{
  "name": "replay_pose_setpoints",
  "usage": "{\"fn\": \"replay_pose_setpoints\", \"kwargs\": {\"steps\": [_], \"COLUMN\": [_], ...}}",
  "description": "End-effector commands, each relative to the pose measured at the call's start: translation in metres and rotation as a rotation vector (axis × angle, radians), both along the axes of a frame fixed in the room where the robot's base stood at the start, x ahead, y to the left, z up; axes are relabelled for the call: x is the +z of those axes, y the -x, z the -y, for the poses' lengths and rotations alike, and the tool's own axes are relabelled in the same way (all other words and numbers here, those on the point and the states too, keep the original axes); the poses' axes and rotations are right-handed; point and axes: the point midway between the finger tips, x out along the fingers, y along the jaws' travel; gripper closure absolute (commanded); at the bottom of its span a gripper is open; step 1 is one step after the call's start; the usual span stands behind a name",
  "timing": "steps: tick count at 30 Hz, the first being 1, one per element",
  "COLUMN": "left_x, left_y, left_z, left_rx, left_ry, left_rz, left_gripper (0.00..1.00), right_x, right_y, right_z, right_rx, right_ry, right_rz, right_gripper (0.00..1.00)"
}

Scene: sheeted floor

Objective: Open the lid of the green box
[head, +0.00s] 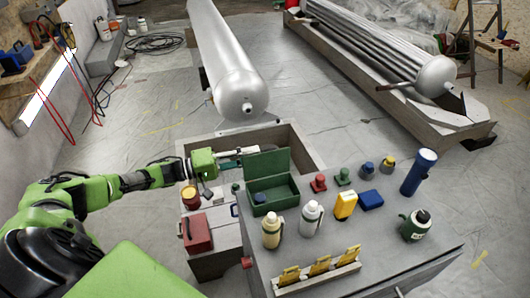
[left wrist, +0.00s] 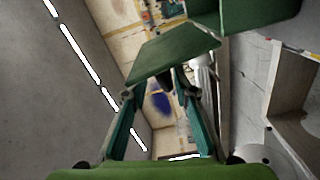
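The green box (head: 273,202) sits on the grey worktop. Its lid (head: 267,163) stands raised, roughly upright, along the box's far edge. A small blue thing lies inside the box at its left. My left gripper (head: 238,153) reaches in from the left, its tips close to the lid's left side. In the left wrist view my gripper's fingers (left wrist: 167,92) are spread apart, with the green lid (left wrist: 172,52) just beyond the tips; I cannot tell whether they touch. The box (left wrist: 258,14) shows at the top right there. My right gripper is not in view.
A red case (head: 197,233) lies left of the worktop. A large metal tank (head: 228,70) lies behind.

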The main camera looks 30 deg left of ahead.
Motion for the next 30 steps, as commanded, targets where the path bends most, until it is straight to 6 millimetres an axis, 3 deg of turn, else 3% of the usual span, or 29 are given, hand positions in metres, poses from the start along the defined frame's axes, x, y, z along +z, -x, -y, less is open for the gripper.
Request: {"fn": "replay_pose_setpoints", "kwargs": {"steps": [3,9,30], "left_x": [-0.001,0.0,0.0], "left_y": [0.019,0.037,0.053], "left_z": [-0.017,-0.033,-0.048], "left_rx": [0.001,0.001,0.0], "left_ry": [-0.002,0.0,-0.001], "left_rz": [-0.002,-0.001,0.0], "left_gripper": [0.74,0.74,0.74], "right_x": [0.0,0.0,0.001], "right_y": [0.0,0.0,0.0], "right_z": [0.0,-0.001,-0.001], "right_rx": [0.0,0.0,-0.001], "right_ry": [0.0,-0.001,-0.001], "right_rz": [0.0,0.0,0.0], "right_gripper": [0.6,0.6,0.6]}}
